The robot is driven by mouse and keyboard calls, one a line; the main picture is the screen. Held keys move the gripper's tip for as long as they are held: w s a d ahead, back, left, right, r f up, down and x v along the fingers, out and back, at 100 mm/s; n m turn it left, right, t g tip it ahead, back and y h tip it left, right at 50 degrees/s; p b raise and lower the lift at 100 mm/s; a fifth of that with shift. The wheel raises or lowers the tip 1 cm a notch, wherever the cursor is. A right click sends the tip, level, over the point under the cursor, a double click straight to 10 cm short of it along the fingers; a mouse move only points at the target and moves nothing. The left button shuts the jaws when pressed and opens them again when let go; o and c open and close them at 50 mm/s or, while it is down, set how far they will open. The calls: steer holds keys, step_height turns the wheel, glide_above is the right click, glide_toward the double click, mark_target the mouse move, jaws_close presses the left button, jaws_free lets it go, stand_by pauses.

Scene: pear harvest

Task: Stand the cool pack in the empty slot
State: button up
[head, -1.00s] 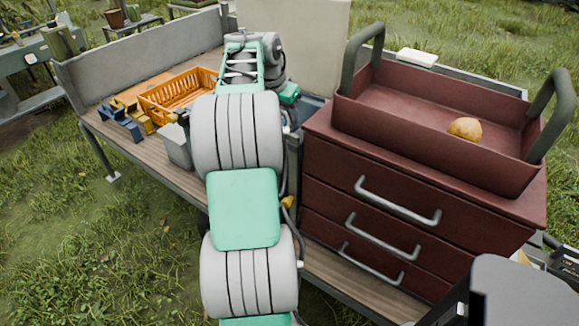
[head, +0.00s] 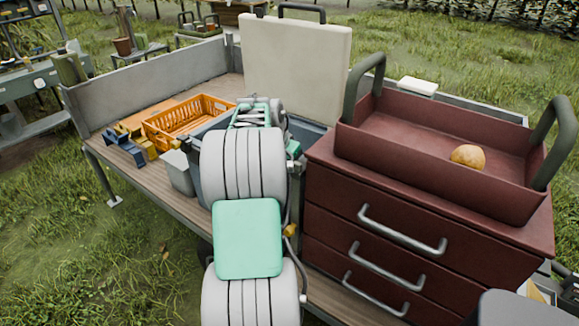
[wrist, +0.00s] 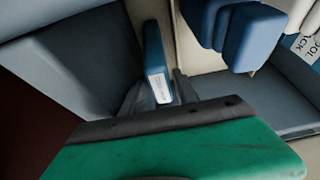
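A blue cool pack (wrist: 154,50) with a white label stands on edge between my gripper's dark fingers (wrist: 158,92) in the wrist view. The fingers sit close against both sides of it and look shut on it. It is between a blue-grey wall (wrist: 65,65) on the left and a pale divider (wrist: 187,50) on the right. Whether its lower edge touches the bottom is hidden. More blue packs (wrist: 240,32) stand at the upper right. In the head view my arm hides the gripper and most of the cool box (head: 308,135), whose cream lid (head: 297,68) stands open.
A dark red drawer cabinet (head: 400,225) carries a handled tray (head: 400,155) with a yellow-brown fruit (head: 467,156), right of my arm. An orange crate (head: 185,125), a small grey bin (head: 177,172) and blue and yellow blocks (head: 125,150) are on the wagon's left.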

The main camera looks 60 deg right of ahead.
steer(key=shift+r, duration=0.3)
steer(key=s+v, duration=0.1)
steer(key=v, duration=1.1)
steer(key=w+a+n+t, duration=0.1)
steer(key=w+a+n, duration=0.3)
steer(key=w+a, duration=0.55)
steer(key=w+a+f+n+t+y, duration=0.15)
steer(key=a+n, duration=0.25)
steer(key=a, duration=0.6)
steer(key=w+a+f+n, duration=0.1)
steer(key=a+f+n, duration=0.15)
steer(key=a, duration=0.85)
steer(key=s+a+f+n+y, duration=0.1)
steer(key=s+a+f+n, duration=0.1)
steer(key=a, duration=0.4)
steer(key=s+a+f+n+y, duration=0.1)
steer(key=s+a+f+n, duration=0.1)
steer(key=a, duration=0.5)
steer(key=s+a+f+n+y, duration=0.1)
steer(key=s+a+f+n, duration=0.2)
steer(key=a+n, duration=0.2)
steer(key=shift+s+a+p, duration=0.15)
steer(key=shift+a+p, duration=0.2)
steer(key=shift+a, duration=0.75)
steer(key=shift+d+n+t, duration=0.1)
steer(key=shift+n+t, duration=0.15)
